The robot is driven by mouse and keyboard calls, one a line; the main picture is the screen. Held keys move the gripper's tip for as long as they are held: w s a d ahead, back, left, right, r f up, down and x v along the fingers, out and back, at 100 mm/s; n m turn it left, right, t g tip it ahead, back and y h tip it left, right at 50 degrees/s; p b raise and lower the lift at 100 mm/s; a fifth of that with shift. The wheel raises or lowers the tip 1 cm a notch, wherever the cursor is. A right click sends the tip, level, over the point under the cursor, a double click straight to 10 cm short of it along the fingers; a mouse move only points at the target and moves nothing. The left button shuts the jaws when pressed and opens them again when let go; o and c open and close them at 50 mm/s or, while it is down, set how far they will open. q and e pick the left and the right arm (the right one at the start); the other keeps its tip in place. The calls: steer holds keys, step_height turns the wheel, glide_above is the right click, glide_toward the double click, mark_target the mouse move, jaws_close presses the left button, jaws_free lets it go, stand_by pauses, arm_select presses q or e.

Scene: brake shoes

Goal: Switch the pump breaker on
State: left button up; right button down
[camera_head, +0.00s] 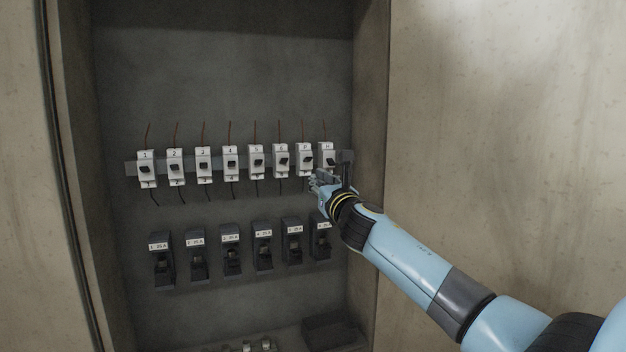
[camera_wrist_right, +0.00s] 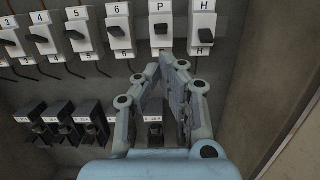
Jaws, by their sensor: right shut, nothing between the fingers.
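The breaker marked P (camera_head: 305,160) is a white module with a dark toggle, second from the right in the upper row. I take it as the pump breaker. It shows at top centre in the right wrist view (camera_wrist_right: 161,28). I cannot tell its toggle's position for sure. My right gripper (camera_head: 316,182) is just below the breakers marked P and H in the head view. In the right wrist view (camera_wrist_right: 167,60) its fingers are shut and empty, with the tips below the P breaker. I cannot tell whether they touch it. My left gripper is out of view.
The breaker marked H (camera_head: 327,158) is right beside P, and the breaker marked 6 (camera_head: 281,162) is on its other side. Several black fuse holders (camera_head: 263,250) hang in a row below. The cabinet's right wall (camera_head: 370,130) stands close to my right arm.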

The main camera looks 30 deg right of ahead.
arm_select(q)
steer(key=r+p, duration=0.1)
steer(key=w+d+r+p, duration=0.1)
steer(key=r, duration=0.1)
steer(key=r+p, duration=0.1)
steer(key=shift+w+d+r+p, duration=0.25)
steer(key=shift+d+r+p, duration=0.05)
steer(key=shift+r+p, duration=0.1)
arm_select(e)
steer(key=s+r, duration=0.4)
steer(key=shift+s+a+r, duration=0.25)
steer(key=shift+a+r, duration=0.15)
steer(key=shift+a, duration=0.05)
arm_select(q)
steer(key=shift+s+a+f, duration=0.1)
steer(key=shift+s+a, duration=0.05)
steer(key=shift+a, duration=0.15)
arm_select(e)
steer(key=shift+a, duration=0.1)
